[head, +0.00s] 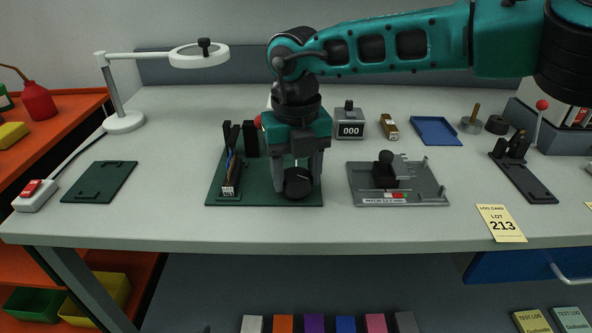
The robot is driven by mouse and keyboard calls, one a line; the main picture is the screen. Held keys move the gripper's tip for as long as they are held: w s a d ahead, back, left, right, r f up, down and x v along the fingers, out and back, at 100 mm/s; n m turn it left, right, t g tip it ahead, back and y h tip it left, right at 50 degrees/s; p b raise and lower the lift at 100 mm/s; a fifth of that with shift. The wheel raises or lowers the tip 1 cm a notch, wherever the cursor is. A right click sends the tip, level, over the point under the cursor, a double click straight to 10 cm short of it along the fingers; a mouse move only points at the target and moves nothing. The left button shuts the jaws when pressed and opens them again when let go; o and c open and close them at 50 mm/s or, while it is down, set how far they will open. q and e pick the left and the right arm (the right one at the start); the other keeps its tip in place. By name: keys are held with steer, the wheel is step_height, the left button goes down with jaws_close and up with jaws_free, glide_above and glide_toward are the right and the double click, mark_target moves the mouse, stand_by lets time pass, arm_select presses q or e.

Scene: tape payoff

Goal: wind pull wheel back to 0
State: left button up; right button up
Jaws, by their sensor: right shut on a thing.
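My right gripper (298,172) points down over the right part of the dark green fixture plate (263,198) on the table. Its fingers are shut on a dark round wheel (298,186), one finger on each side. I take this to be the pull wheel; its markings cannot be read from here. A small grey counter box (350,127) behind and to the right shows 000. The gripper body hides the back right part of the plate. My left gripper is not in view.
Left of the gripper, a holder with thin coloured strips (229,178) and black uprights (249,140) stand on the plate. A grey metal fixture (420,190) with a black knob sits to the right. A magnifier lamp (124,121) stands back left.

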steer(key=n, duration=1.1)
steer(key=shift+p, duration=0.3)
steer(key=n, duration=0.5)
steer(key=shift+n, duration=0.4)
steer(key=n, duration=0.5)
steer(key=shift+n, duration=0.5)
